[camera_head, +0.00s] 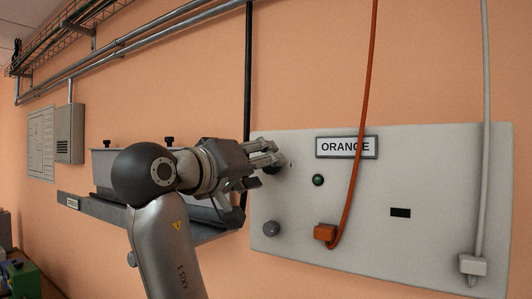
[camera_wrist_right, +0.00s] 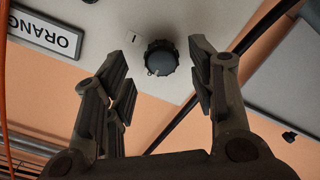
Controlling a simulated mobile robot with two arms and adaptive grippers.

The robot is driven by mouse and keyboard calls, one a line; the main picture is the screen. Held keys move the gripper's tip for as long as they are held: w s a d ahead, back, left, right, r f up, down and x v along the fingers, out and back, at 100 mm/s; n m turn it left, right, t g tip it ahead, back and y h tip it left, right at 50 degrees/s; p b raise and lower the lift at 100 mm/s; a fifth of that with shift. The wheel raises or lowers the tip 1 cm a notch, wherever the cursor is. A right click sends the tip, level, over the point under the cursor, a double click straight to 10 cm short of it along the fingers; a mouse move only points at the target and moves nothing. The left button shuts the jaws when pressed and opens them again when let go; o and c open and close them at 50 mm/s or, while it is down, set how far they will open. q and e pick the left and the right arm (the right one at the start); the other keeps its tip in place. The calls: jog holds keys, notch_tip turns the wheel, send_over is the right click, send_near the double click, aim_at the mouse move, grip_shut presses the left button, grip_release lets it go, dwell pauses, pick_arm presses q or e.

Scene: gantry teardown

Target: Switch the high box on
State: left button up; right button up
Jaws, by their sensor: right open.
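A pale grey panel (camera_head: 440,160) with an ORANGE label (camera_head: 346,147) is on the wall at the right. A dark round knob (camera_wrist_right: 161,57) on it shows in the right wrist view, with a small mark beside it. In the head view this knob (camera_head: 272,169) is partly hidden by my fingers. My right gripper (camera_head: 260,180) is at the panel's left edge. Its fingers (camera_wrist_right: 160,85) are open and spread either side of the knob, with gaps visible. A green lamp (camera_head: 318,180) sits below the label. My left gripper is out of view. No box is labelled high.
An orange plug (camera_head: 325,232) with its cable hangs on the panel, and a grey plug (camera_head: 472,265) is at right. A grey round knob (camera_head: 271,229) is low on the panel. A shelf (camera_head: 76,207) with a grey box is behind my arm.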

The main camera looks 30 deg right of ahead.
jog(key=x, duration=0.3)
jog(key=shift+w+d+f+p, duration=0.1)
jog(key=shift+d+p, duration=0.05)
jog(key=shift+p, duration=0.2)
jog(key=shift+a, duration=0.3)
jog(key=shift+c, duration=0.8)
jog(key=shift+d, duration=0.15)
jog(key=c, duration=0.9)
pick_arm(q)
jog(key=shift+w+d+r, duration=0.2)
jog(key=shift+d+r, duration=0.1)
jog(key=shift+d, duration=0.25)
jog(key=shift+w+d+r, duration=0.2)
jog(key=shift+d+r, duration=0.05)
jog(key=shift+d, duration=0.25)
pick_arm(e)
jog(key=shift+o, duration=0.2)
